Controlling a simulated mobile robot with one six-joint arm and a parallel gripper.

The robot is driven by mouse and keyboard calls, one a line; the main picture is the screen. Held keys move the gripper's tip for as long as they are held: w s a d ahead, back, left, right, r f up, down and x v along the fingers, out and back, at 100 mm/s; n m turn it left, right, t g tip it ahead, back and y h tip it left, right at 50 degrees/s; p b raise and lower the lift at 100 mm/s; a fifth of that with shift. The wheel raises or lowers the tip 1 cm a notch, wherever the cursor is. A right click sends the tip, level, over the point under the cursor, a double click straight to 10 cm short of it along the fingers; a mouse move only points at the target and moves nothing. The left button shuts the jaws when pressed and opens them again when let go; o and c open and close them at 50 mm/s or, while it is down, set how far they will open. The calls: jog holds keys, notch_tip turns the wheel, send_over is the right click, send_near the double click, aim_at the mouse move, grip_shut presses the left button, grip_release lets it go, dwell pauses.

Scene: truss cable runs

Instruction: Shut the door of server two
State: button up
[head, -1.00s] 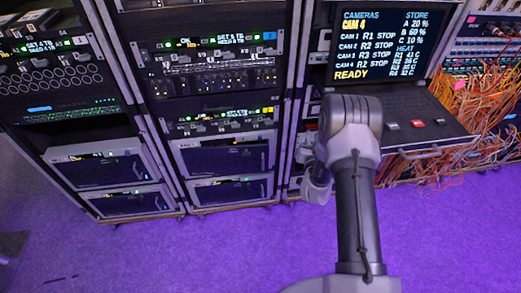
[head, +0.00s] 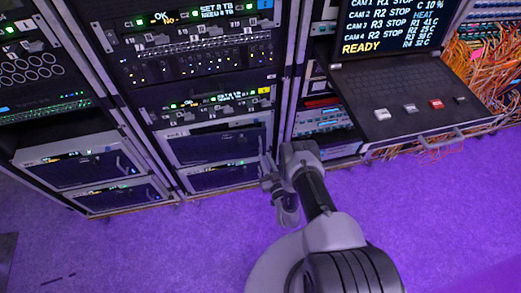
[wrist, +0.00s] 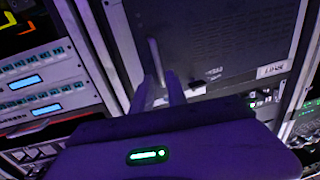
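My gripper (head: 270,182) is low at the right edge of the middle rack, beside its two dark-fronted bottom units, the upper one (head: 216,147) and the lower one (head: 225,177). In the wrist view a dark door panel (wrist: 215,40) with a small pale label fills the upper middle. A thin upright handle (wrist: 154,55) stands out near its left edge. My gripper's fingers (wrist: 161,78) are apart, with the handle's lower end in line with the gap between them. Contact cannot be told. The label is too blurred to show whether this is server two.
A pull-out console shelf (head: 390,85) with a screen (head: 400,25) juts out at the right. Orange cables (head: 485,65) hang beyond it. Another rack (head: 50,110) stands at the left. The purple floor (head: 140,245) in front is clear.

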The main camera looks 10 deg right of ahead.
aim_at(261, 149)
jog(key=w, duration=0.1)
jog(key=w+b, duration=0.1)
jog(key=w, duration=0.2)
jog(key=shift+w+a+f+b, duration=0.15)
jog(key=shift+w+a+b, duration=0.1)
jog(key=shift+w+b, duration=0.15)
jog(key=shift+w+a, duration=0.1)
jog(key=shift+w, duration=0.5)
grip_shut()
dwell(0.5)
